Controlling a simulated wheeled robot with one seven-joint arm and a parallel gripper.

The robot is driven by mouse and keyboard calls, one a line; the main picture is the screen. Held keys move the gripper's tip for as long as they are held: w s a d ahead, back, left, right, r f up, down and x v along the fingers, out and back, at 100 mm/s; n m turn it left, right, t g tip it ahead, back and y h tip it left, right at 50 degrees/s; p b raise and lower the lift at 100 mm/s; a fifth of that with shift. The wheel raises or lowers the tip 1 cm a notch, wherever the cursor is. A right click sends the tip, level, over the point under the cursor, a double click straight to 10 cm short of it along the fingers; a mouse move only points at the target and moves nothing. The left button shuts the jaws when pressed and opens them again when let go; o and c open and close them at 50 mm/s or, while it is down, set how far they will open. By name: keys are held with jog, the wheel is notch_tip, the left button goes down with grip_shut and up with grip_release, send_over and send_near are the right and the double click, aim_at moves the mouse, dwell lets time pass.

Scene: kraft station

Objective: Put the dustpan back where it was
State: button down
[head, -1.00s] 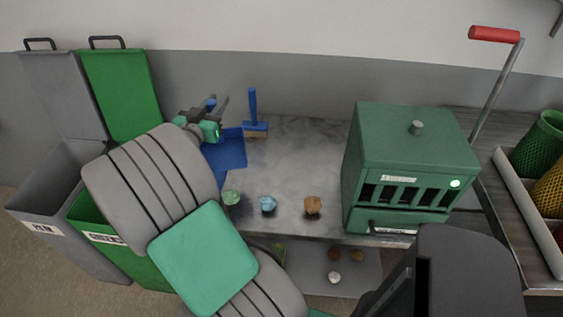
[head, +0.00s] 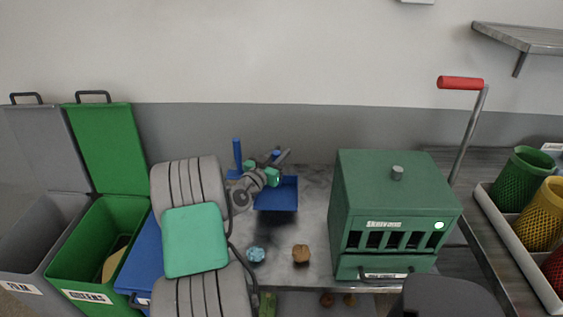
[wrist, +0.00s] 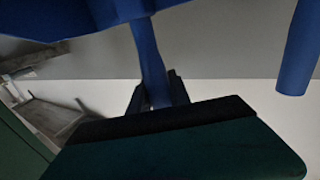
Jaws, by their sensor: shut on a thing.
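The blue dustpan (head: 277,196) is over the grey worktop, left of the green machine. Its upright handle is between the fingers of my gripper (head: 282,158), which is shut on it. In the wrist view the blue handle (wrist: 151,58) runs up between my dark fingertips (wrist: 158,92), with the pan (wrist: 70,18) at the top edge. I cannot tell for sure whether the pan touches the worktop. The blue brush (head: 237,153) stands left of the dustpan, its lower part hidden by my arm. A blue handle also shows at the right of the wrist view (wrist: 300,48).
A blue crumpled ball (head: 256,254) and a brown one (head: 301,253) lie on the worktop front. The green machine (head: 390,205), with a red-gripped lever (head: 460,83), bounds the right. Grey (head: 35,240), green (head: 85,245) and blue (head: 143,255) bins stand left.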

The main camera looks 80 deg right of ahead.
jog(key=f, duration=0.4)
jog(key=shift+s+d, duration=0.25)
jog(key=shift+d, duration=0.15)
jog(key=shift+f, duration=0.25)
jog(key=c, duration=1.2)
grip_release()
jog(key=shift+r, duration=0.2)
